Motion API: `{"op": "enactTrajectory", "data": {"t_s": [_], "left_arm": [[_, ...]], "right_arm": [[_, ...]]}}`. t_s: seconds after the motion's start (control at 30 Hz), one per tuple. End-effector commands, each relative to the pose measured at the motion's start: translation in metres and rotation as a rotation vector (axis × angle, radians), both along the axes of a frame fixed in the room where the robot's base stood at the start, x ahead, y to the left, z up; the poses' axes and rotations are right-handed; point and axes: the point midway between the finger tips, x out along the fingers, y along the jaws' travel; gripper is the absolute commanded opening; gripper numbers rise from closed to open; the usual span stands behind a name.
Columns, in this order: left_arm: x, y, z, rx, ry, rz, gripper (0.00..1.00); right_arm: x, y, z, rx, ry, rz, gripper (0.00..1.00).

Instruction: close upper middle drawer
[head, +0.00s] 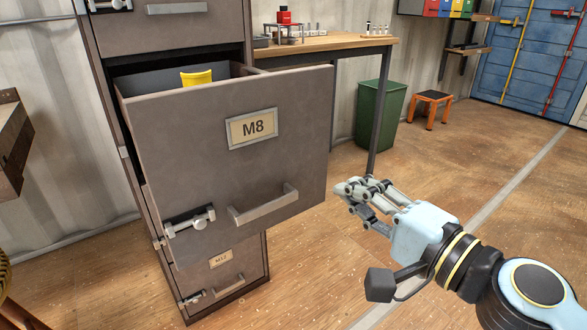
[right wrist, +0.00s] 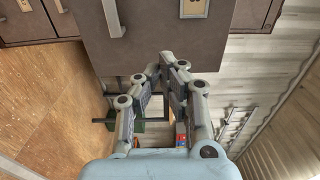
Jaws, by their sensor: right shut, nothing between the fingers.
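The grey drawer labelled M8 (head: 215,175) is pulled far out of the cabinet (head: 170,40). Its front has a label plate, a bar handle (head: 263,206) and a latch (head: 189,222) at the lower left. A yellow thing (head: 196,78) shows inside the drawer. My right gripper (head: 346,188) is shut and empty, just right of the drawer front's right edge in the head view. In the right wrist view, the drawer front (right wrist: 150,40) spans the upper part, beyond the closed fingertips (right wrist: 166,62). I cannot tell whether they touch it. My left gripper is not in view.
A drawer labelled M12 (head: 222,260) sits closed below, and another drawer front (head: 175,28) is above. A wooden workbench (head: 330,43), green bin (head: 380,115) and orange-legged stool (head: 431,97) stand behind. The floor to the right is largely clear.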

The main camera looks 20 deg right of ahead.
Motion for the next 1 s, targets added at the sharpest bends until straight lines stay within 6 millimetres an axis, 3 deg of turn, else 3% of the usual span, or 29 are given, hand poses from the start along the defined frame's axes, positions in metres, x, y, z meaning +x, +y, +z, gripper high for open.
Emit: {"op": "enactTrajectory", "data": {"t_s": [0.27,0.6,0.8,1.0], "left_arm": [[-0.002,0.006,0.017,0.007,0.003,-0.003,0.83],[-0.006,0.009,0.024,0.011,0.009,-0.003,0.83],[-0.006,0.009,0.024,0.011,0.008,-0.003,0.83],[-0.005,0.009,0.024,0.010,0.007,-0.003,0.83]], "right_arm": [[0.047,0.017,0.006,0.005,-0.005,-0.001,0.00],[0.108,0.040,0.003,0.001,-0.002,0.000,0.00],[0.125,0.045,0.001,-0.001,0.000,0.000,0.00],[0.127,0.046,0.001,0.000,0.001,0.000,0.00]]}}
